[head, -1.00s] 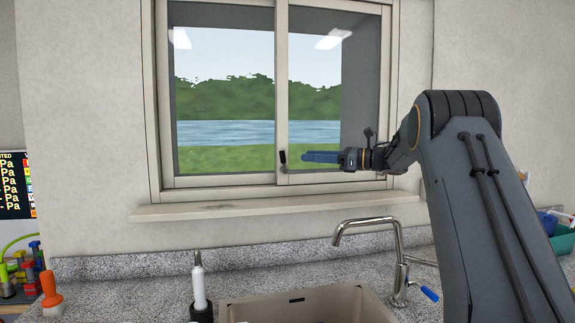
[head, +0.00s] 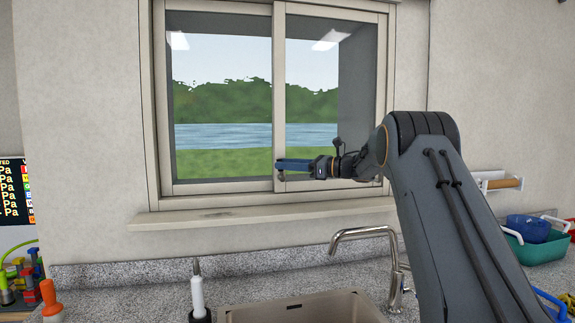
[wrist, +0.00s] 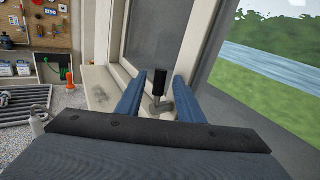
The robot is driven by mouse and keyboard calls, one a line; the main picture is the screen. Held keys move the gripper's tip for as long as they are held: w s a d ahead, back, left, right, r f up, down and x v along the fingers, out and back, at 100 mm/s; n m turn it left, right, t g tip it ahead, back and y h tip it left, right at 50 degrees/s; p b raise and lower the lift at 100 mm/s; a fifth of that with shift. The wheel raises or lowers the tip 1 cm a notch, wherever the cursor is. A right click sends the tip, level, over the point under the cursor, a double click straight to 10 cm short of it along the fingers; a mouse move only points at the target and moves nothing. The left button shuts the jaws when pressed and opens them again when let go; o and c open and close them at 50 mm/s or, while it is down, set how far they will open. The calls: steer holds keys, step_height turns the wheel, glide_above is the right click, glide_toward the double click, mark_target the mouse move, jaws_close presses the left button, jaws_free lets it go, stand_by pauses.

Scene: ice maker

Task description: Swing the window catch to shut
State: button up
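The window catch has a black upright handle (wrist: 160,80) on a grey metal base. It sits on the middle stile of the sliding window (head: 278,100). In the head view my gripper covers most of the catch, and only a bit of its base (head: 281,177) shows below. My gripper (head: 278,164) reaches left to the catch, its blue fingers pointing left. In the wrist view the fingers are open and stand on either side of the black handle. Narrow gaps seem to show there; contact is hard to judge.
The window sill (head: 230,216) runs below the window. A tap (head: 365,235) and a sink (head: 300,308) are underneath, with a white bottle (head: 197,290) beside them. A teal bin (head: 540,247) stands at the right. The space left of my gripper is clear.

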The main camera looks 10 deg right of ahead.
jaws_close()
steer(key=b, duration=0.3)
steer(key=shift+d+f+y, duration=0.15)
steer(key=shift+f+y, duration=0.1)
steer(key=shift+y, duration=0.05)
steer(key=m+t+b, duration=0.1)
steer(key=b, duration=0.3)
steer(key=shift+d, duration=0.2)
steer(key=shift+y+b, duration=0.3)
steer(key=shift+b, duration=0.15)
jaws_free()
steer(key=shift+d+r, duration=0.1)
